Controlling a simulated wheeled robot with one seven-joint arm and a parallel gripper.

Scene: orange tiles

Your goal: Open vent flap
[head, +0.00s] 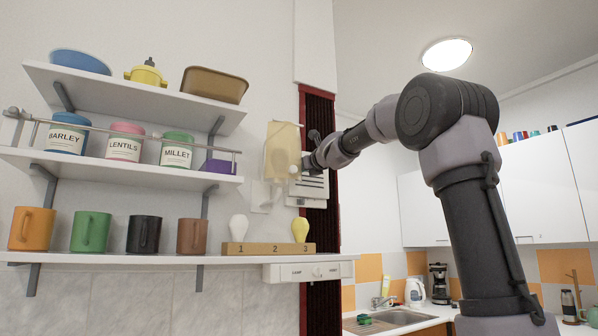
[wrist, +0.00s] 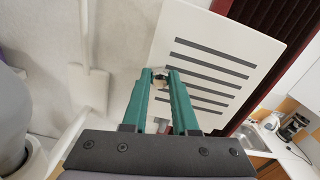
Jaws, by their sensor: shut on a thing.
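The vent flap is a white panel with several dark slots; it fills the upper middle of the wrist view (wrist: 232,50) and shows partly behind my arm's end in the head view (head: 316,187). My gripper (wrist: 160,76) has green fingers nearly together, shut on a small shiny knob (wrist: 160,71) at the panel's left side. The knob's base is partly hidden by the fingers. In the head view my wrist reaches the panel from the right, and the fingertips are hard to make out. I cannot tell how far the flap stands from the wall.
A beige hanging sheet or bag (head: 282,150) is beside the vent. Shelves with jars, mugs and bowls (head: 120,168) fill the left wall. A numbered wooden block (head: 268,248) with bulbs stands on the lowest shelf. A dark red-framed strip (head: 318,110) runs behind my wrist.

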